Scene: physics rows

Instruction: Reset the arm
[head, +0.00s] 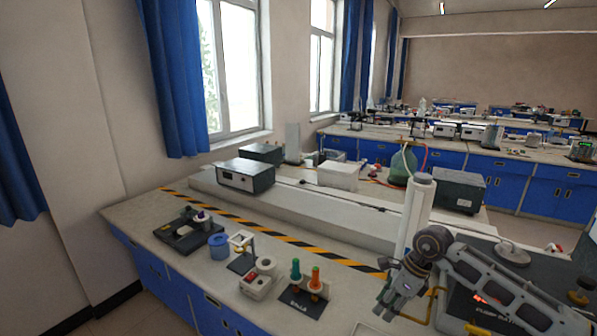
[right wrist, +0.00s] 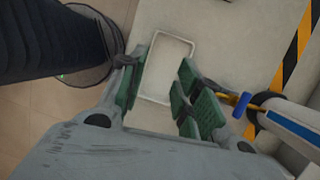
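My right arm comes in from the right in the head view. Its gripper (head: 388,298) hangs over the front part of the bench, near the lower right. In the right wrist view the gripper (right wrist: 160,95) has its two green-padded fingers apart, with nothing held between them. Below the fingers lies a shallow white tray (right wrist: 149,66) on the bench top; the gap looks down onto it. My left gripper does not show in either view.
A stand with green and orange-handled pieces (head: 315,284), a white-and-red box (head: 255,285), a blue roll (head: 218,246) and a black device (head: 183,236) stand left of the gripper. A white upright cylinder (head: 413,205) rises behind it. Striped tape (head: 290,238) crosses the bench.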

